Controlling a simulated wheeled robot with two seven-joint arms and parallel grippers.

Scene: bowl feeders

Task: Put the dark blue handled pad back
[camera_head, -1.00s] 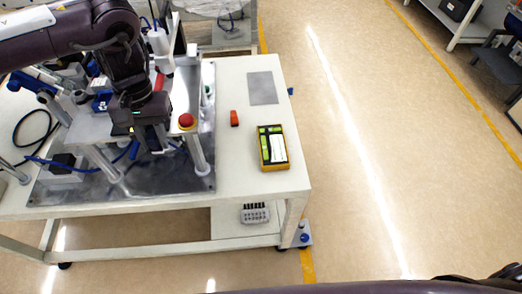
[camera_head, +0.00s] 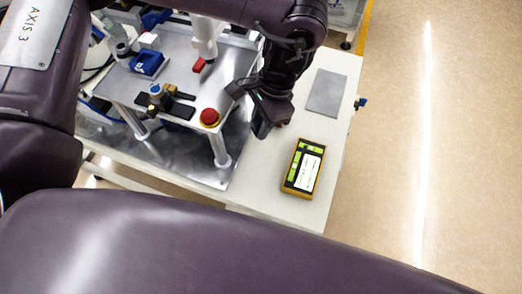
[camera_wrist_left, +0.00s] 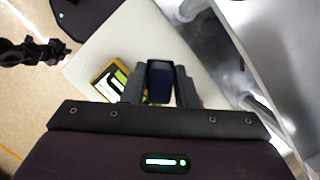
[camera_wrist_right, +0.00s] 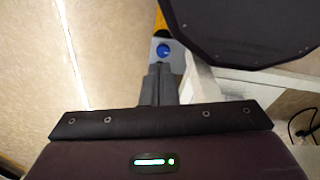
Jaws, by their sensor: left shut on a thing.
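The dark blue handled pad (camera_wrist_left: 160,82) is between the fingers of my left gripper (camera_wrist_left: 160,84), which is shut on it. In the head view my left gripper (camera_head: 264,122) hangs above the white table, between the machine's plate and the yellow device, and the pad is mostly hidden by the fingers. I cannot tell whether the pad touches the table. My right gripper (camera_wrist_right: 158,84) is shut and empty, out over the floor beside the table.
A yellow device (camera_head: 303,168) with a green and white face lies on the table (camera_head: 262,190). A grey plate (camera_head: 326,93) lies farther back. The raised machine plate with a red button (camera_head: 209,117) and a black-handled clamp (camera_head: 165,101) is to the left.

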